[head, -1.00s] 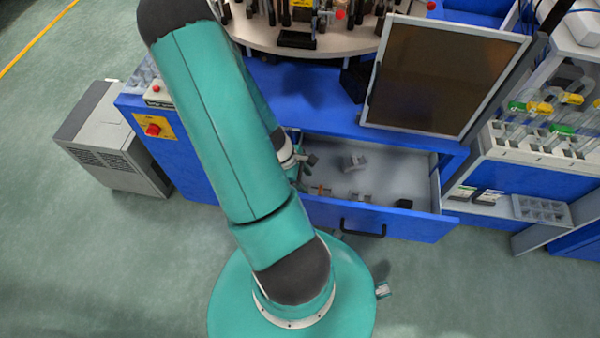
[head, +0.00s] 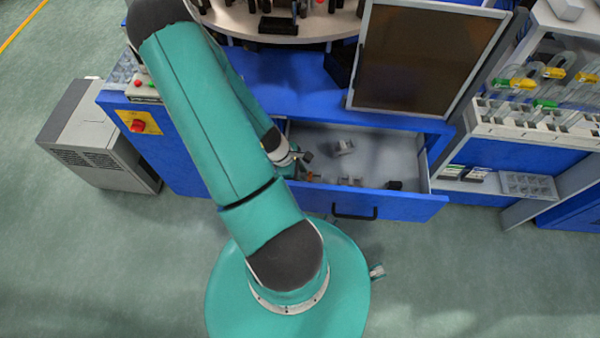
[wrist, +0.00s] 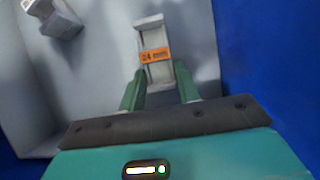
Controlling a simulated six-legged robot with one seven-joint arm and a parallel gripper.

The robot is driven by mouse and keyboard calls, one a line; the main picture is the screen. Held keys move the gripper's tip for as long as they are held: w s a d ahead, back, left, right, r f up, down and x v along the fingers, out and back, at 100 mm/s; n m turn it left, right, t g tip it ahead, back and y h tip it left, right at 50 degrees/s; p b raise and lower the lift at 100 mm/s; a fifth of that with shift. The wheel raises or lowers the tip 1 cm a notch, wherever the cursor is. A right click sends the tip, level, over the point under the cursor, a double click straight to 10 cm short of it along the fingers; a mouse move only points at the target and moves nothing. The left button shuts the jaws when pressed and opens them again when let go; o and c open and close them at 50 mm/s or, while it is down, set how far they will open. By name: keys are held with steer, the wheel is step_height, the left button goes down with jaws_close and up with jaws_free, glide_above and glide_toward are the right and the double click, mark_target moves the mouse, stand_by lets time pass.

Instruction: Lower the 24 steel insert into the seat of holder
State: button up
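The 24 steel insert (wrist: 154,32), a pale grey piece with an orange "24 mm" label, is in the wrist view, over the drawer's floor. My gripper (wrist: 161,72) has its two green fingers on either side of the insert's near end. I cannot tell whether they press on it or stand slightly apart. In the head view my gripper (head: 303,158) is over the left part of the open drawer, partly hidden by my arm. I cannot make out the holder or its seat in these frames.
The open drawer (head: 410,158) has blue walls and a grey inside. Another grey piece (head: 342,147) and several small parts lie in it. A dark panel in a pale frame (head: 425,60) stands above it. A round pale table (head: 330,25) is behind. A glassware rack (head: 525,120) stands at right.

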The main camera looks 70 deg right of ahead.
steer(key=c, duration=0.4)
step_height(320, 180, up, 10)
stand_by(1.0)
steer(key=shift+w, duration=0.1)
